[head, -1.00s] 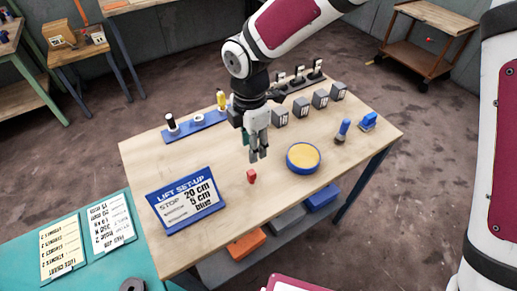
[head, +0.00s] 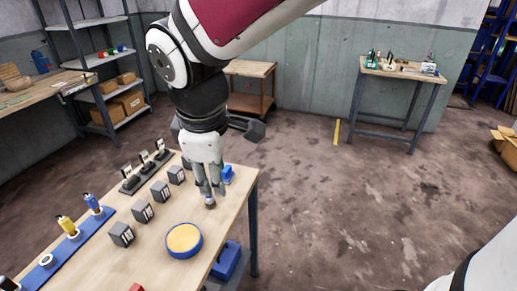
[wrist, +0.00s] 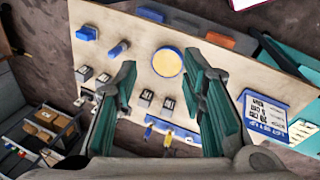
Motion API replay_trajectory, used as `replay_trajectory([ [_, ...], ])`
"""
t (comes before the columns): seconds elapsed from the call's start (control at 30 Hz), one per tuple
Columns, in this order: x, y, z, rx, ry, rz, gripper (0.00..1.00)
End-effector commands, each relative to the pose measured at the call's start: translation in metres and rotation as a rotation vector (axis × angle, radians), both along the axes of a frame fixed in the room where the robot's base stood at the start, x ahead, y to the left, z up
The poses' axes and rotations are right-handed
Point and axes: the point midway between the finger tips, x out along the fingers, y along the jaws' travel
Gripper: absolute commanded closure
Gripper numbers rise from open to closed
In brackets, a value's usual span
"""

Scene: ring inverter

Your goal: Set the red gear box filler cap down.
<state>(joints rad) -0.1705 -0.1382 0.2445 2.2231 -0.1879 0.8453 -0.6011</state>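The red filler cap (head: 136,287) rests on the wooden table, cut off by the bottom edge of the head view, front-left of a yellow-topped round blue dish (head: 184,240). I cannot make it out in the wrist view. My gripper (head: 210,197) hangs over the far right part of the table, apart from the cap. In the wrist view its two green-padded fingers (wrist: 166,88) are spread wide with nothing between them; the table and the dish (wrist: 167,62) show below.
Several grey blocks (head: 143,211) stand in a row left of the dish. A blue strip (head: 72,240) holds small bottles. A lift set-up sign (wrist: 266,118) stands on the table.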

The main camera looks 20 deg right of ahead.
Motion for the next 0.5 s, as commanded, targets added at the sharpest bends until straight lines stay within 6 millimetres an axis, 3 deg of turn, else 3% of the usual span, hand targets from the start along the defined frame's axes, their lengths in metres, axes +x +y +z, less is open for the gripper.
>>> replay_trajectory([
  [0.03,-0.011,-0.019,0.013,0.032,-0.036,-0.112,0.62],
  [0.2,-0.051,-0.068,0.039,0.178,-0.129,-0.492,0.62],
  [0.33,-0.083,-0.094,0.049,0.303,-0.186,-0.746,0.62],
  [0.5,-0.110,-0.110,0.052,0.431,-0.226,-0.961,0.62],
])
